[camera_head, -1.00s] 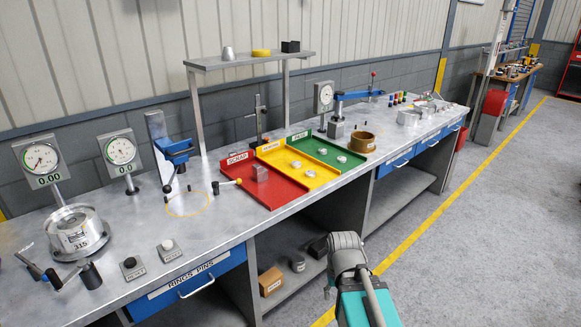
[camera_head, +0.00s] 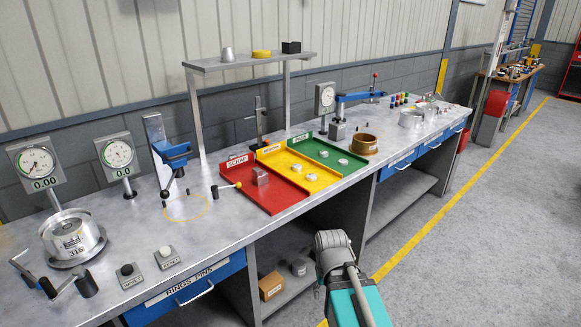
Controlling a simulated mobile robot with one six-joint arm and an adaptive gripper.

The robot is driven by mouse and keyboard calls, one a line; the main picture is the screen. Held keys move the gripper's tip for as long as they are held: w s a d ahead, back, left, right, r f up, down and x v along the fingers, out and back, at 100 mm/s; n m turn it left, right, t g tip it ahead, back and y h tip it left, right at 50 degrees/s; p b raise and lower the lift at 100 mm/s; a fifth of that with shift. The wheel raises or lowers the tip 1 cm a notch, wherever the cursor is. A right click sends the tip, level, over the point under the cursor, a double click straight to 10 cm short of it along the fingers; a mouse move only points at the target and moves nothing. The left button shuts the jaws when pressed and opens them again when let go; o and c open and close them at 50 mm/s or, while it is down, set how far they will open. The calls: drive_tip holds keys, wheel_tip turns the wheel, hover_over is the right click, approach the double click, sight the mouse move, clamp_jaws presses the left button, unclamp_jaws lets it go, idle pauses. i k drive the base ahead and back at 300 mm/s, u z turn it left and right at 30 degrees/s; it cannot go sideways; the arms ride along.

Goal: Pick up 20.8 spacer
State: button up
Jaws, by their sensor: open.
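No part marked 20.8 can be read, so I cannot tell which piece is the 20.8 spacer. Small silver discs lie on the yellow tray section (camera_head: 322,181) and the green tray section (camera_head: 327,150). A small grey block (camera_head: 260,176) sits on the red scrap section (camera_head: 282,200). A silver round piece (camera_head: 299,267) lies on the shelf under the bench. My grey and teal arm shows at the bottom middle, in front of the bench; its gripper cannot be made out.
The long grey bench (camera_head: 215,235) carries dial gauges (camera_head: 37,162), a blue press (camera_head: 172,152), a silver part marked 315 (camera_head: 73,237) and a brown ring (camera_head: 364,144). A raised shelf (camera_head: 250,59) stands behind. The floor right of the bench (camera_head: 480,230) is clear.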

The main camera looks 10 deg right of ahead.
sight(295, 167)
drive_tip(key=i, duration=0.85)
drive_tip(key=z, duration=0.05)
